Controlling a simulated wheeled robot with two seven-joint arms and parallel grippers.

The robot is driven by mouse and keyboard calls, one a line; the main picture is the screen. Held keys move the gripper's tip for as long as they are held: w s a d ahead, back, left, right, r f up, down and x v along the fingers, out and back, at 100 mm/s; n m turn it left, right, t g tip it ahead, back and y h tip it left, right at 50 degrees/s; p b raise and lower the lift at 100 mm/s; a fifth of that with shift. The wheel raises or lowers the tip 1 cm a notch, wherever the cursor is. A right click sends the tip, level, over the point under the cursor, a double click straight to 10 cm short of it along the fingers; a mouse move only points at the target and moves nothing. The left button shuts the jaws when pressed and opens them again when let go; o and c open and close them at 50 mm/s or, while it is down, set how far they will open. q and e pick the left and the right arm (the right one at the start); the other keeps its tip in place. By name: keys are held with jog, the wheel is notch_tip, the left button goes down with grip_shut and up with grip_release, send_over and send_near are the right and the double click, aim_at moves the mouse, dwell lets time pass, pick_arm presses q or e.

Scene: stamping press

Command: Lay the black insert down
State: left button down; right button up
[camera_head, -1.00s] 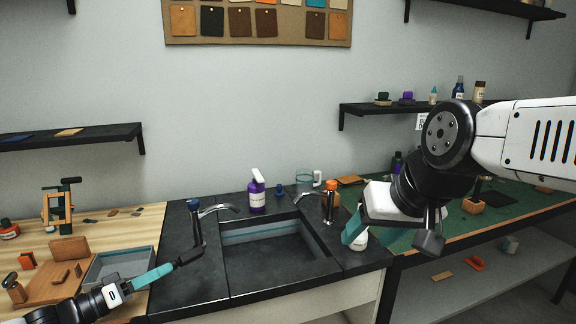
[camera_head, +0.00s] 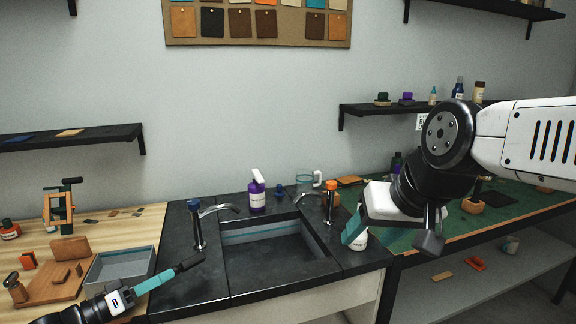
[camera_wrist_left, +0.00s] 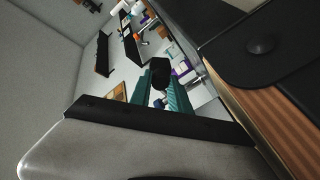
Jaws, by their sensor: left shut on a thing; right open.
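The black insert (camera_head: 190,262) is a small dark bar gripped in the teal fingers of my left gripper (camera_head: 158,281). It points up and to the right over the black counter left of the sink, beside the grey tray. I cannot tell whether it touches the counter. In the left wrist view the insert (camera_wrist_left: 159,73) shows as a dark block at the tips of the teal fingers (camera_wrist_left: 165,97). My right gripper (camera_head: 392,232) is open, with nothing seen between its fingers, over the right side of the sink counter.
A grey tray (camera_head: 97,274) and a wooden board (camera_head: 42,289) with small pieces lie at the left. A tap (camera_head: 198,232) stands just behind the insert. The sink (camera_head: 275,262) opens to its right. A purple spray bottle (camera_head: 257,196) stands behind the sink.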

pick_arm(q)
jog(key=shift+s+f, duration=0.15)
jog(key=shift+f, duration=0.8)
jog(key=c, duration=1.1)
grip_release()
jog(key=shift+c, duration=0.2)
jog(key=shift+s+a+r, duration=0.1)
jog(key=shift+s+a, duration=0.25)
jog(key=shift+a, duration=0.15)
jog(key=v, duration=0.4)
jog(key=r+v, duration=0.1)
jog(key=v, duration=0.1)
jog(key=shift+s+a+r, duration=0.1)
jog(key=shift+s+a, duration=0.1)
jog(key=shift+s, duration=0.05)
